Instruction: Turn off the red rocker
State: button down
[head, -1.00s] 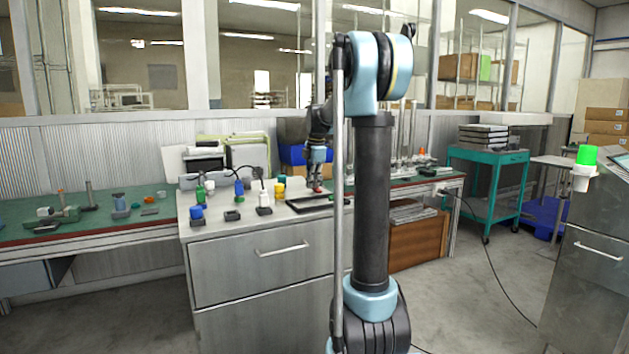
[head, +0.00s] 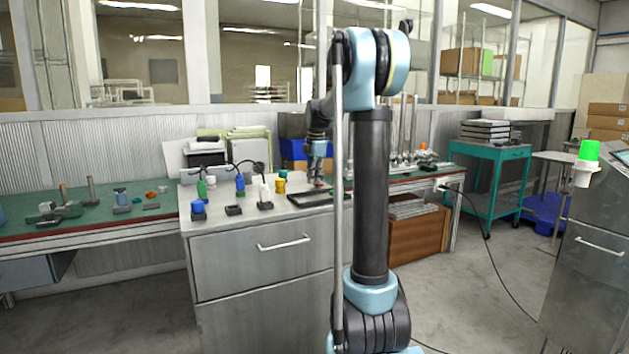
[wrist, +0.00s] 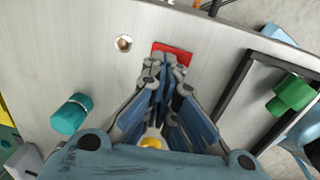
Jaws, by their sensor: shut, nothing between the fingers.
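The red rocker (wrist: 173,49) is a small red block on the pale metal top, at the upper middle of the wrist view. My gripper (wrist: 168,72) is shut and empty, with its fingertips right over the near edge of the rocker. I cannot tell whether the tips touch it or how the rocker is tilted. In the head view my gripper (head: 318,182) points down at the cabinet top (head: 225,224), and the rocker is mostly hidden by it.
A teal cylinder (wrist: 71,114) stands left of my gripper. A dark-rimmed tray (wrist: 232,88) and a green knob-like piece (wrist: 291,94) are on the right. A round metal fitting (wrist: 124,43) lies left of the rocker. Small bottles (head: 240,186) stand left on the cabinet.

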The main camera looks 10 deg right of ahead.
jog(key=shift+s+d+r, duration=0.1)
jog(key=shift+s+d, duration=0.05)
jog(key=shift+s, duration=0.35)
jog(key=shift+w+r, duration=0.1)
jog(key=shift+r, duration=0.45)
notch_tip(320, 180, up, 13)
jog(key=w, duration=0.1)
jog(key=shift+w+a+f, duration=0.15)
jog(key=shift+w+a, duration=0.15)
jog(key=shift+w, duration=0.05)
